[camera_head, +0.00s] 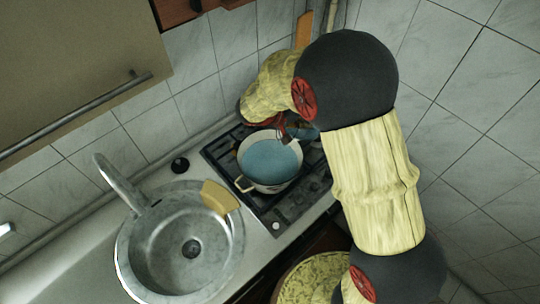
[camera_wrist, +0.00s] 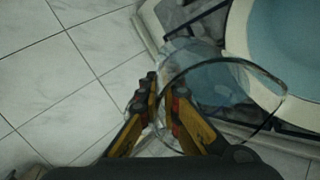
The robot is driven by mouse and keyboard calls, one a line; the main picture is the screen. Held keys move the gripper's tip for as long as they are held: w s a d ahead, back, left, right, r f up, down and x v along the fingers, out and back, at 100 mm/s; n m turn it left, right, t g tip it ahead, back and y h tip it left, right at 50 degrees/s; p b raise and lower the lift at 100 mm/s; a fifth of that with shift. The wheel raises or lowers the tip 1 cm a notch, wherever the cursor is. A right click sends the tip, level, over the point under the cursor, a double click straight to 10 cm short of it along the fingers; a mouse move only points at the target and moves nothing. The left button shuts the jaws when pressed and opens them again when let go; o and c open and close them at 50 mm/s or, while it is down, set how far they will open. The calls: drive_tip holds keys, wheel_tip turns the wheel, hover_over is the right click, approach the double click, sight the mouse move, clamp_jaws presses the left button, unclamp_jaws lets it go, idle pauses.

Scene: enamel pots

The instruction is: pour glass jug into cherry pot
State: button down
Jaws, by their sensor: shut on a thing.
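A pale enamel pot (camera_head: 266,187) stands on the stove, smooth blue inside; I cannot tell whether the blue is lining or contents. No cherry pattern can be made out. Its cream rim (camera_wrist: 237,35) and blue inside show at the upper right of the wrist view. The clear glass jug (camera_wrist: 212,82) is beside the pot's rim, its round mouth showing. My gripper (camera_wrist: 164,86) is shut on the jug, with its yellow fingers at the jug's near side. In the head view, my gripper (camera_head: 286,130) is at the pot's back edge, partly hidden by my arm. The jug's tilt is unclear.
The dark stove (camera_head: 291,207) is set in a pale counter. A round metal sink (camera_head: 160,270) with a tall tap (camera_head: 115,180) lies to the left. A yellow sponge-like block (camera_head: 219,197) sits on its edge. Tiled walls (camera_head: 195,90) close off the back and right.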

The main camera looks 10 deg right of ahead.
drive_tip(key=shift+a+f+b, duration=0.15)
drive_tip(key=shift+b, duration=0.3)
drive_tip(key=shift+s+a+t+h+b, duration=0.1)
drive_tip(key=shift+a+t+h+b, duration=0.3)
drive_tip(key=shift+b, duration=0.8)
drive_tip(key=shift+s+d+t+h+b, duration=0.1)
drive_tip(key=shift+h+b, duration=0.5)
drive_tip(key=shift+b, duration=0.6)
drive_tip(key=shift+s+a+r+t+h+b, duration=0.15)
drive_tip(key=shift+a+r+t+h+b, duration=0.4)
drive_tip(key=shift+b, duration=1.1)
drive_tip(key=shift+s+a+r+h+b, duration=0.1)
drive_tip(key=shift+a+r+h+b, duration=0.05)
drive_tip(key=shift+r+h+b, duration=0.25)
idle(0.5)
